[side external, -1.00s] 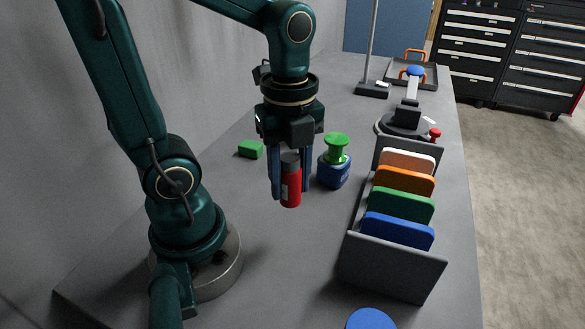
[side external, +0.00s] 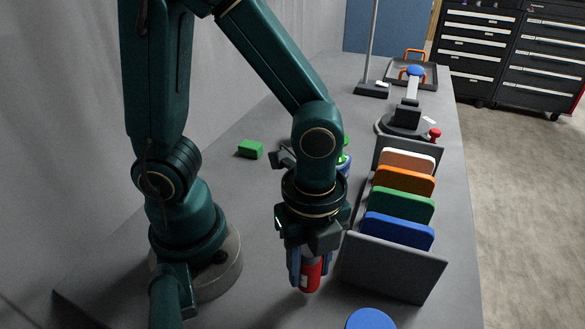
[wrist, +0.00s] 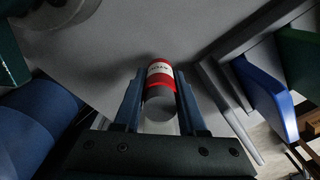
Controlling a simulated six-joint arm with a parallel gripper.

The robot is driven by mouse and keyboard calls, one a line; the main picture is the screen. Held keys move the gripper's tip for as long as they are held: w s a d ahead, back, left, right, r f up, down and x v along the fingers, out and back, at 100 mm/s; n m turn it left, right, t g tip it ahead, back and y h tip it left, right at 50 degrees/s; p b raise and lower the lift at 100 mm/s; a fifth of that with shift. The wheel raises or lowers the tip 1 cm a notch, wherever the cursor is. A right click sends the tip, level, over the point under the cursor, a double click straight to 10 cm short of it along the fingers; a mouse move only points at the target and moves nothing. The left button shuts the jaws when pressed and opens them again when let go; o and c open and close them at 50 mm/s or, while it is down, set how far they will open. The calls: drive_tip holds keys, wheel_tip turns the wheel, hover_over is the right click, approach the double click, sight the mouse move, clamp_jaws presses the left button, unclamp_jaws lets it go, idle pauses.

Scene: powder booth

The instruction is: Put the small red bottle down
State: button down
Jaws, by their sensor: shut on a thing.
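The small red bottle (side external: 311,274) has a dark cap and a white label. My gripper (side external: 308,268) is shut on it, with a blue finger on each side. In the side external view the bottle hangs upright, low at the near part of the table, left of the grey rack; I cannot tell whether its base touches the table. In the wrist view the bottle (wrist: 160,76) sits between the two fingers (wrist: 160,98), its grey cap toward the camera and its label showing.
The grey rack (side external: 388,268) with coloured panels stands close to the right of my gripper. A blue round thing (side external: 370,319) is at the near edge. A green block (side external: 250,149) lies farther back left. A blue and green bottle is mostly hidden behind my arm. Bare table lies left of my gripper.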

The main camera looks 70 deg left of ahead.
sight(308, 277)
drive_tip(key=shift+f, duration=1.35)
drive_tip(key=shift+f, duration=0.2)
drive_tip(key=shift+c, duration=2.4)
unclamp_jaws()
drive_tip(key=shift+r, duration=0.1)
